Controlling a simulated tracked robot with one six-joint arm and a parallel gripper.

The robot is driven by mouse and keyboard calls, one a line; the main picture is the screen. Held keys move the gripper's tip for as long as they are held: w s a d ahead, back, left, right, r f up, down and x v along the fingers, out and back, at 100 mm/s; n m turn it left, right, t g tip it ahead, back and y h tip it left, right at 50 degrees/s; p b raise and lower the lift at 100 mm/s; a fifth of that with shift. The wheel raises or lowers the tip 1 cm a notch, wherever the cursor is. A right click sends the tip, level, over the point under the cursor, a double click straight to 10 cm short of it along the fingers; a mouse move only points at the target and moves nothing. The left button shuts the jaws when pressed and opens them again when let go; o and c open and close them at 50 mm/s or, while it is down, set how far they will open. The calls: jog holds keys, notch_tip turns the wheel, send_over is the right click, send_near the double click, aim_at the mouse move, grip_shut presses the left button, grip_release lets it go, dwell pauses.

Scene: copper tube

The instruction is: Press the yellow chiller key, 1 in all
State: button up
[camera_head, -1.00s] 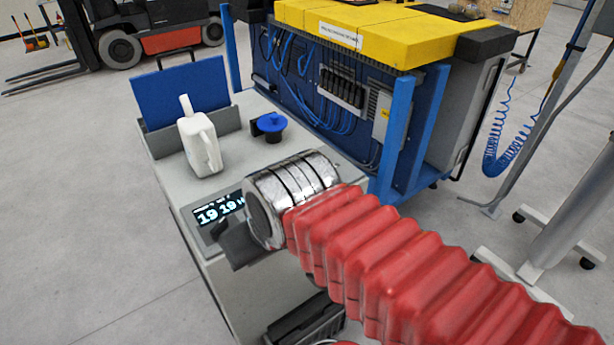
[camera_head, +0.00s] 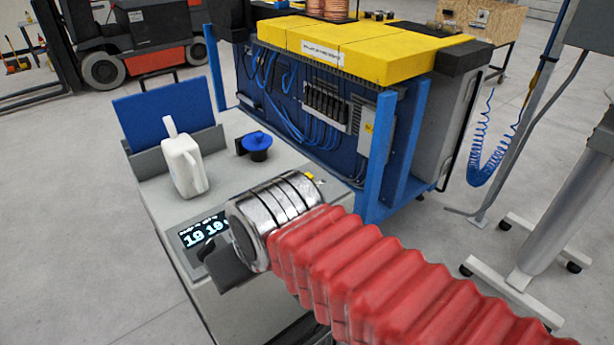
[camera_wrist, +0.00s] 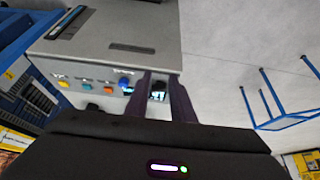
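The yellow key (camera_wrist: 63,83) is at the left end of a row of coloured keys on the chiller's panel in the wrist view. A cyan key (camera_wrist: 87,86), an orange key (camera_wrist: 108,90) and a blue knob (camera_wrist: 125,82) lie to its right. My gripper (camera_wrist: 162,88) shows two dark fingers with a narrow gap, empty, in front of the lit display (camera_wrist: 158,96), well right of the yellow key. In the head view my gripper (camera_head: 228,268) is a dark shape beside the chiller display (camera_head: 204,229). A small yellow patch shows beyond my silver sleeve; I cannot tell whether it is the key.
A blue-framed machine with yellow covers (camera_head: 365,52) stands behind. A forklift (camera_head: 125,40) is far left.

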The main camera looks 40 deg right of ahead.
grip_shut()
dwell(1.2)
